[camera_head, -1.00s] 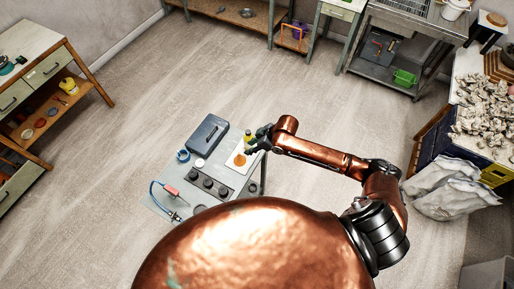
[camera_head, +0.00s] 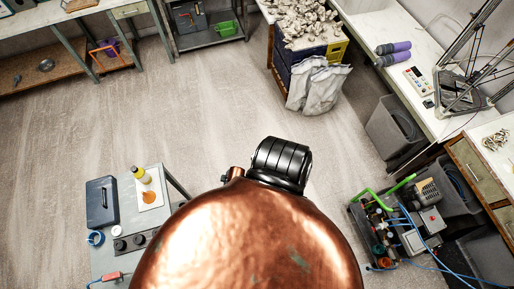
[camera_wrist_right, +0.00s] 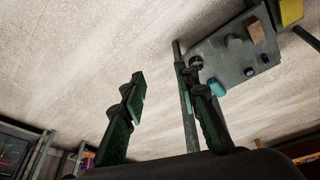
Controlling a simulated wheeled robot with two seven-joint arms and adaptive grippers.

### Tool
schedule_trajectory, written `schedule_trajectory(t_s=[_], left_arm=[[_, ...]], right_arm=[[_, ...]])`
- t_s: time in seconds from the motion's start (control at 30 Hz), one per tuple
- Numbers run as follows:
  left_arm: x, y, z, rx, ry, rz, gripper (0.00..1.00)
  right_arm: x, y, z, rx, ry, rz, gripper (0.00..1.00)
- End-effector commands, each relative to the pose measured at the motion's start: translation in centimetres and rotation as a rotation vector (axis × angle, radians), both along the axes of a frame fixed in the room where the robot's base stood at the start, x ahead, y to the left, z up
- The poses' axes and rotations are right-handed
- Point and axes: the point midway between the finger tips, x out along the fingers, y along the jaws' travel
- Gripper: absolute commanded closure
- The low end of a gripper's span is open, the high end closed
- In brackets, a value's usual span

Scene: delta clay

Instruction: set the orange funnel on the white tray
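The orange funnel (camera_head: 149,197) rests on the white tray (camera_head: 157,206), which lies on the small grey table at lower left in the head view. No gripper touches the funnel there. My right gripper (camera_wrist_right: 161,76) shows in the right wrist view with its two dark green fingers spread wide and nothing between them. It is outside the head view, where my copper body covers much of the lower middle. My left gripper is in neither current view. I cannot make out the funnel or tray in the right wrist view.
A yellow bottle (camera_head: 141,175) stands at the tray's back edge. A dark grey case (camera_head: 102,202), a blue ring (camera_head: 95,238) and dark round pieces share the table. Open floor (camera_head: 200,110) lies behind it. A cart with green handles (camera_head: 390,190) stands at right.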

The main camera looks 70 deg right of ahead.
Motion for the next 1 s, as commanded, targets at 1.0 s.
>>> schedule_trajectory(t_s=[1.0], left_arm=[[-0.1, 0.0, -2.4, 0.0, 0.002, 0.0, 0.76]], right_arm=[[-26.4, 5.4, -11.3, -0.002, 0.244, -0.065, 0.71]])
